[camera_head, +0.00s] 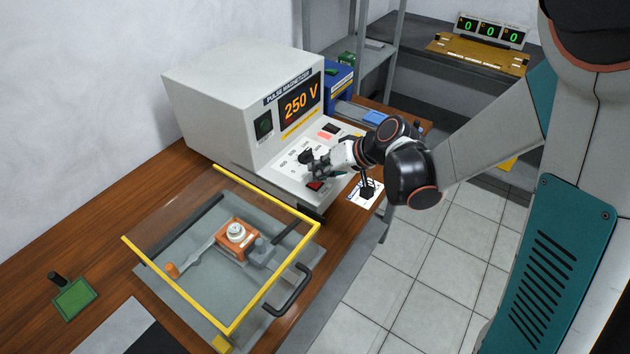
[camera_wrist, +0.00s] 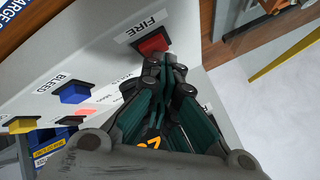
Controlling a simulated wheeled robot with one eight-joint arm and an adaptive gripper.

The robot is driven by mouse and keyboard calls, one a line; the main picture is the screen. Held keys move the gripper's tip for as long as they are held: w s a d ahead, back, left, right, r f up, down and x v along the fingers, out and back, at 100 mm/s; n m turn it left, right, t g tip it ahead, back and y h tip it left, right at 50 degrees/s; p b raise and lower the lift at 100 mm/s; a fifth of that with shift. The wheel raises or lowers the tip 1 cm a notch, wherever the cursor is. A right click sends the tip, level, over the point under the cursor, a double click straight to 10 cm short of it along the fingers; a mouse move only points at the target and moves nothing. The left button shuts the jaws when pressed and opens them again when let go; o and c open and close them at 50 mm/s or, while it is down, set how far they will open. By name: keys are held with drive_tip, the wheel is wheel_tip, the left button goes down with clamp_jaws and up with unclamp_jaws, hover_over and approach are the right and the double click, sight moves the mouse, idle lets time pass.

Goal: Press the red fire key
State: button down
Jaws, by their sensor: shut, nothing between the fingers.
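The pulse magnetizer (camera_head: 235,95) is a white box with a sloped key panel, and its display reads 250 V. The red fire key (camera_head: 315,185) sits on the front part of that panel. In the wrist view the red key (camera_wrist: 152,42) shows beside its FIRE label, just beyond my fingertips. My gripper (camera_head: 314,171) is shut and empty over the panel, with its tips very close to the red key. In the wrist view the shut fingers (camera_wrist: 164,62) overlap the key's near edge; I cannot tell whether they touch it.
A blue BLEED key (camera_wrist: 75,93) and a yellow key (camera_wrist: 22,124) sit on the same panel. A yellow-framed clear guard (camera_head: 270,290) covers a tray with an orange fixture (camera_head: 236,237). A blue device (camera_head: 338,82) stands behind the magnetizer. A counter (camera_head: 492,30) shows zeros.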

drive_tip(key=shift+r, duration=0.15)
drive_tip(key=shift+r+p, duration=0.7)
drive_tip(key=shift+r, duration=0.1)
drive_tip(key=shift+r+p, duration=1.75)
drive_tip(key=shift+r, duration=0.7)
drive_tip(key=s+d+r+m+t+h, duration=0.1)
drive_tip(key=s+d+r+h, duration=0.3)
drive_tip(key=s+d, duration=0.4)
drive_tip(key=s+d+r+m+t+h, duration=0.1)
drive_tip(key=s+d+r+h, duration=0.2)
drive_tip(key=s+d+r, duration=0.4)
drive_tip(key=s, duration=0.6)
drive_tip(key=shift+s+d+r+m+h, duration=0.2)
drive_tip(key=shift+d+m+h, duration=0.1)
drive_tip(key=shift+d+h, duration=0.1)
